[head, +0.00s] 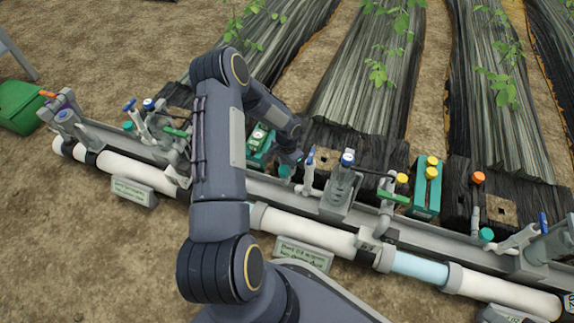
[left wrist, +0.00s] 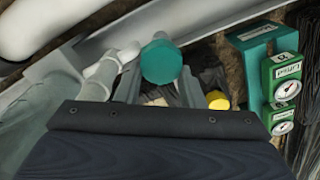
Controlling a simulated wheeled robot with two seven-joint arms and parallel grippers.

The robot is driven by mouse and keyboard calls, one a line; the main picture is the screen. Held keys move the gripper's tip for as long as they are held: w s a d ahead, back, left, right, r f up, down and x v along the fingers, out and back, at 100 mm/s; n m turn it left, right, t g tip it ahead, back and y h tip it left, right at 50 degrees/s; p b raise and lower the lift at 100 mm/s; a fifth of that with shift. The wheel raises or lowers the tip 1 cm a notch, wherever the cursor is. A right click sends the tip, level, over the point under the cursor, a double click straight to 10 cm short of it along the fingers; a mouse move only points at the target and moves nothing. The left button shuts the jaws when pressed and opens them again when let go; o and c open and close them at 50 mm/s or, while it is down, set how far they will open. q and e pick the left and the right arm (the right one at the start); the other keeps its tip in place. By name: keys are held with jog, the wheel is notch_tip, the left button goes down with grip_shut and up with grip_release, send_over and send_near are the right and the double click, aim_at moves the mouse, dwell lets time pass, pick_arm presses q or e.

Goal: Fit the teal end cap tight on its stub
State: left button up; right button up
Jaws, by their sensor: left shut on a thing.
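A teal end cap (left wrist: 161,61) shows large in the left wrist view, just beyond my dark gripper body. I cannot tell whether the cap touches the stub. In the head view, my left gripper (head: 289,162) reaches down at the rail, with the teal cap (head: 284,171) small beneath it and the stub hidden by my arm. My right gripper is not in view.
A grey rail (head: 265,191) and white pipe (head: 320,236) run across the skid, with blue-handled and green-handled valves along it. A teal block with gauges (left wrist: 284,85) and a yellow cap (left wrist: 218,100) stand right of the held cap. Another teal cap (head: 487,235) is far right.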

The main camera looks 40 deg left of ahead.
pick_arm(q)
jog(key=shift+f, duration=0.15)
jog(key=shift+f+b, duration=0.35)
jog(key=shift+b, duration=0.05)
jog(key=shift+f, duration=0.3)
dwell(0.3)
jog(key=o, duration=0.6)
jog(key=shift+o, duration=0.2)
jog(key=shift+f, duration=0.35)
jog(key=shift+c, duration=0.2)
